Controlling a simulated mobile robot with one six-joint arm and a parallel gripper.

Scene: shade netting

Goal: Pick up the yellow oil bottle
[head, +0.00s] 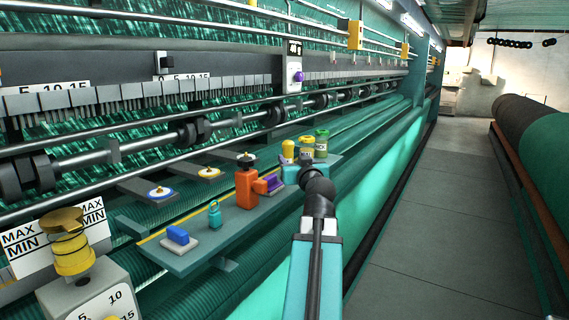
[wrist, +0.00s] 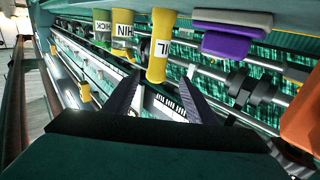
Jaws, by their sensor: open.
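The yellow oil bottle (head: 288,148) stands on the teal shelf (head: 225,238), leftmost of a row of bottles. In the wrist view the oil bottle (wrist: 161,42) has a white label reading "IL" and appears from the top edge. My gripper (wrist: 160,82) is open, with one dark finger on each side of the bottle's lower end in the picture. Whether the fingers touch it cannot be told. In the head view my gripper (head: 306,170) is partly hidden by my arm, just in front of the bottles.
A yellow bottle (wrist: 122,28) and a green bottle (wrist: 102,28) stand close beside the oil bottle. A purple-and-grey object (wrist: 230,38) lies on its other side. The aisle floor (head: 430,230) is clear.

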